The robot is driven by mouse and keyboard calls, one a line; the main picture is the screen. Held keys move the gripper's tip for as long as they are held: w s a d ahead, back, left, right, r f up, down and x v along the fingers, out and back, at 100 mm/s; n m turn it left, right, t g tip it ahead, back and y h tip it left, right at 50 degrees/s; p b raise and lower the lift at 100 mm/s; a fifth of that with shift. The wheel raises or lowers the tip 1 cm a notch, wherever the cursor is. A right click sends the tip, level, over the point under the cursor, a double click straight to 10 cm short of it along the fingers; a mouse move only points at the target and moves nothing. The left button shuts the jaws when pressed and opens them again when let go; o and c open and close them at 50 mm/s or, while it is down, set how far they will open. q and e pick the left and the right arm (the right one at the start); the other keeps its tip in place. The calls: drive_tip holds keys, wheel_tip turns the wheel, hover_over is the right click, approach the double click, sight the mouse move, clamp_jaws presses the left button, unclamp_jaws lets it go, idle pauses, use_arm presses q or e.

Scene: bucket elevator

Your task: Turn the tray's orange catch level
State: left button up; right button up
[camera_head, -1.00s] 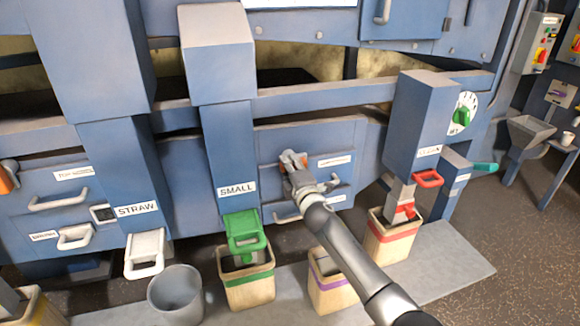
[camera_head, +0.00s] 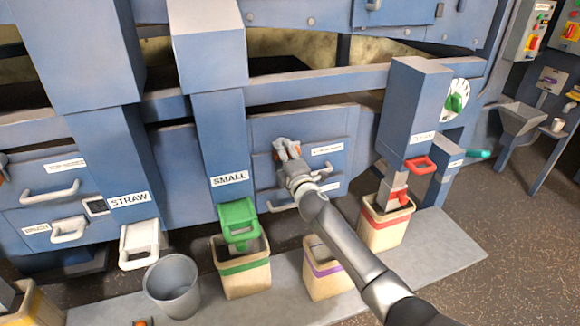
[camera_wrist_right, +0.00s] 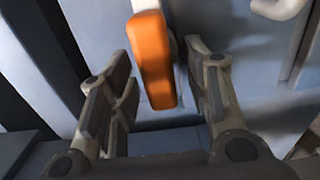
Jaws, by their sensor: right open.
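The tray (camera_head: 325,125) is a blue drawer front with a white label and pale handles, between the SMALL chute and the right-hand chute. Its orange catch (camera_wrist_right: 152,62) hangs nearly upright in the right wrist view, slightly tilted, below a pale pivot. In the head view my gripper mostly hides it. My right gripper (camera_head: 286,149) is at the tray's upper left. In the right wrist view the right gripper (camera_wrist_right: 160,95) is open, with one finger on each side of the catch. Gaps show on both sides of it. My left gripper is not in view.
Below stand a bin under the green SMALL handle (camera_head: 239,218), a purple-striped bin (camera_head: 325,283), a red-striped bin (camera_head: 385,228) and a grey bucket (camera_head: 172,283). The STRAW chute (camera_head: 130,198) is at left. My right arm crosses above the purple-striped bin.

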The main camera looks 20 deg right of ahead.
drive_tip(key=s, duration=1.1)
drive_tip(key=shift+s+d, duration=0.2)
drive_tip(key=shift+s, duration=0.1)
drive_tip(key=shift+f, duration=0.1)
